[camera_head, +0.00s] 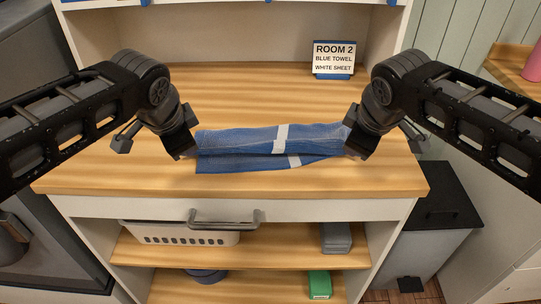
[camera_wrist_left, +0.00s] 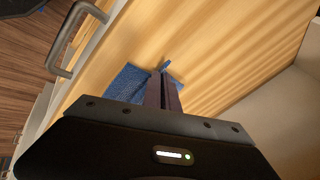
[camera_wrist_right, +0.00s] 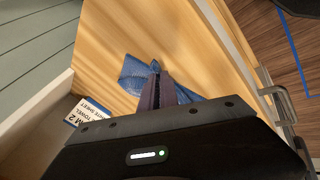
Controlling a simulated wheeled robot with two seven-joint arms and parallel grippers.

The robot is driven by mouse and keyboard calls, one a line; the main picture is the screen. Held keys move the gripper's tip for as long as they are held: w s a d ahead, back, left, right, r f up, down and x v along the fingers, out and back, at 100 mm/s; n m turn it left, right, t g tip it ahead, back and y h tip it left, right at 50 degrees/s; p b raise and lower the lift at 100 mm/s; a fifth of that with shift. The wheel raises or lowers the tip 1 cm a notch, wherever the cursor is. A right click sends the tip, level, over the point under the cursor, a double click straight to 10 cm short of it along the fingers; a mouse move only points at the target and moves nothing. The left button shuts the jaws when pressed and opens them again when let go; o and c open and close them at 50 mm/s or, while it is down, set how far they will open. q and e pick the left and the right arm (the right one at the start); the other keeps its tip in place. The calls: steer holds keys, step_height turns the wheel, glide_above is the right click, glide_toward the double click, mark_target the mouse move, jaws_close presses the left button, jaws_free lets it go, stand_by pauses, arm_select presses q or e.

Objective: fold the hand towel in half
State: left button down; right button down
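The blue hand towel (camera_head: 240,140) with a white stripe lies across the middle of the wooden counter. Its upper layer is raised in a fold between my grippers, and a lower flap lies flat nearer the front. My left gripper (camera_head: 192,150) is at its left end and my right gripper (camera_head: 352,150) at its right end. In the left wrist view the fingers are together, with a bit of towel (camera_wrist_left: 128,80) pinched at the tips. The right wrist view also shows shut fingers with towel (camera_wrist_right: 135,72) at the tips. The fingers hide part of each end.
A sign (camera_head: 334,58) reading "ROOM 2, BLUE TOWEL, WHITE SHEET" stands at the back right of the counter (camera_head: 110,160). The counter around the towel is clear. Below are a drawer handle (camera_head: 224,224), a white basket (camera_head: 180,235) and a green item (camera_head: 319,284).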

arm_select(q)
steer(key=shift+a, duration=0.15)
arm_select(e)
steer(key=shift+d, duration=0.15)
arm_select(q)
steer(key=c, duration=1.3)
jaws_free()
arm_select(e)
steer(key=c, duration=1.3)
jaws_free()
arm_select(q)
steer(key=shift+r, duration=0.3)
arm_select(e)
steer(key=shift+r, duration=0.3)
arm_select(q)
steer(key=v, duration=0.6)
steer(key=s+v, duration=0.1)
steer(key=v, duration=0.3)
steer(key=shift+s+f, duration=0.15)
steer(key=shift+f, duration=0.1)
arm_select(e)
steer(key=v, duration=0.6)
steer(key=s+v, duration=0.1)
steer(key=v, duration=0.3)
steer(key=shift+s+a+f, duration=0.15)
steer(key=shift+a+f, duration=0.05)
steer(key=shift+f, duration=0.05)
